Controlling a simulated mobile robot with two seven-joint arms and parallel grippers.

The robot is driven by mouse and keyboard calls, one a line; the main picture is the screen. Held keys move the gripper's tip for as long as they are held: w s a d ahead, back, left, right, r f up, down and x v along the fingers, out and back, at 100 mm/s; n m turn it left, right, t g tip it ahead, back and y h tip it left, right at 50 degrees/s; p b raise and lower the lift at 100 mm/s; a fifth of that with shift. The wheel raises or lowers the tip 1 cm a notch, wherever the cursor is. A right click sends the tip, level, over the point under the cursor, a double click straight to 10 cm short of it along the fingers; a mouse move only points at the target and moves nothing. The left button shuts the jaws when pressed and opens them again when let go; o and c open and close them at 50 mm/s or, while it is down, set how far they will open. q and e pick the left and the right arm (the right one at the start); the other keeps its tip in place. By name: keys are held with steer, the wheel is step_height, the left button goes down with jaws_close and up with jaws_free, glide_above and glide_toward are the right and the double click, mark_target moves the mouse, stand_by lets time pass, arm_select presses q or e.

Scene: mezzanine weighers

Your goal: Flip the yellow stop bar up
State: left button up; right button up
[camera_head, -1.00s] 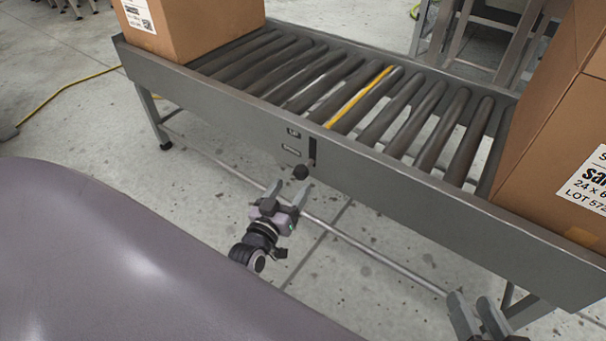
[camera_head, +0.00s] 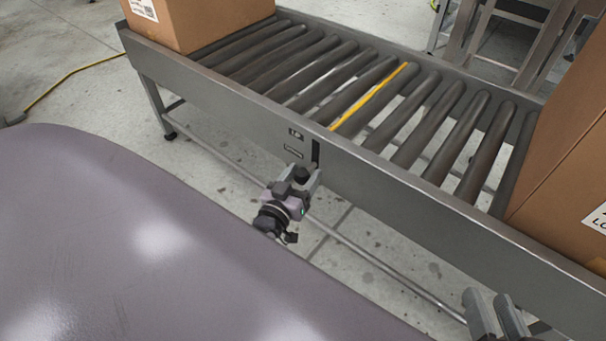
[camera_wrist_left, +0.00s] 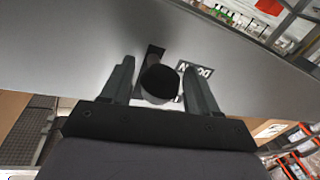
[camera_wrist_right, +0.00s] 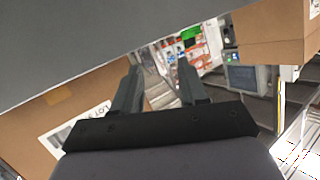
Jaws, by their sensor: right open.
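The yellow stop bar (camera_head: 368,97) lies between the dark rollers of the conveyor, about level with them. A black round knob (camera_head: 302,174) sits at the lower end of a dark slot (camera_head: 315,152) in the conveyor's side, beside UP and DOWN labels. My left gripper (camera_head: 304,177) is at the knob; in the left wrist view its two open fingers stand on either side of the knob (camera_wrist_left: 159,84), with small gaps showing. My right gripper (camera_head: 495,310) is open and empty at the lower right, below the conveyor's side; its fingers also show in the right wrist view (camera_wrist_right: 158,85).
A cardboard box (camera_head: 200,22) stands on the conveyor's left end and a larger one (camera_head: 570,165) on its right end. The grey side rail (camera_head: 400,205) runs between me and the rollers. The rollers between the boxes are clear.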

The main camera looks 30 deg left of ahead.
arm_select(q)
jaws_close()
steer(key=shift+r+p, duration=0.6)
steer(key=shift+p, duration=0.05)
step_height(320, 180, up, 4)
steer(key=p, duration=0.4)
steer(key=shift+r+p, duration=0.15)
steer(key=shift+p, duration=0.15)
steer(key=shift+r+p, duration=0.5)
steer(key=shift+p, duration=0.1)
steer(key=shift+r, duration=0.1)
arm_select(e)
steer(key=shift+s+d+r+g+h, duration=0.25)
steer(key=shift+d+r+g+h, duration=0.3)
steer(key=shift+d+h, duration=0.2)
arm_select(q)
steer(key=shift+o, duration=1.5)
jaws_free()
